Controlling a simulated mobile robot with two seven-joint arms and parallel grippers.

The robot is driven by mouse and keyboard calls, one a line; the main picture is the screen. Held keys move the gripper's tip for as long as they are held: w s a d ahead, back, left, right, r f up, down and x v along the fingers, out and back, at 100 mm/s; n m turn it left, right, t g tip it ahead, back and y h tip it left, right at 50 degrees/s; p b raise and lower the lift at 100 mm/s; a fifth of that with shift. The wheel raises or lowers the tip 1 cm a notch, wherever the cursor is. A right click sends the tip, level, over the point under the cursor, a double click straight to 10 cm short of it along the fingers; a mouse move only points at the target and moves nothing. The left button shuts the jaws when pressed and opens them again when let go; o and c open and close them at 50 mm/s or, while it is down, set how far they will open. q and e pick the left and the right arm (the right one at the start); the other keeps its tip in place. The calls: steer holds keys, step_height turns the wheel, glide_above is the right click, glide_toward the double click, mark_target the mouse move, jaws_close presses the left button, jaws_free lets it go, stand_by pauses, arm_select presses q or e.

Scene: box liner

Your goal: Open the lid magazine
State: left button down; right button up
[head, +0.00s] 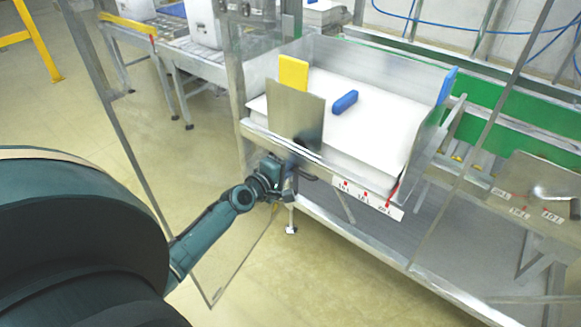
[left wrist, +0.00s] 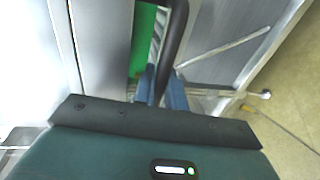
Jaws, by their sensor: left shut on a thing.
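The lid magazine (head: 330,58) is a metal-walled bin in the head view. It holds a stack of white sheets (head: 375,120). An upright grey metal plate (head: 295,112) stands at its near left, above my left gripper. My left gripper (head: 291,170) is at the near edge of the magazine, below that plate. In the left wrist view, a black bar handle (left wrist: 176,45) runs down between the blue-grey fingers (left wrist: 160,92), which are shut on it. The fingertips are small and partly hidden in the head view. My right gripper is in neither view.
A yellow block (head: 293,72) stands at the magazine's left and a blue block (head: 345,102) lies on the sheets. A thin-framed clear panel (head: 135,130) stands left of my arm. A conveyor (head: 185,60) is behind left. The floor (head: 110,110) at left is open.

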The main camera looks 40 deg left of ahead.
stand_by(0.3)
arm_select(q)
steer(key=c, duration=1.8)
jaws_free()
steer(key=v, duration=1.3)
steer(key=shift+r, duration=0.1)
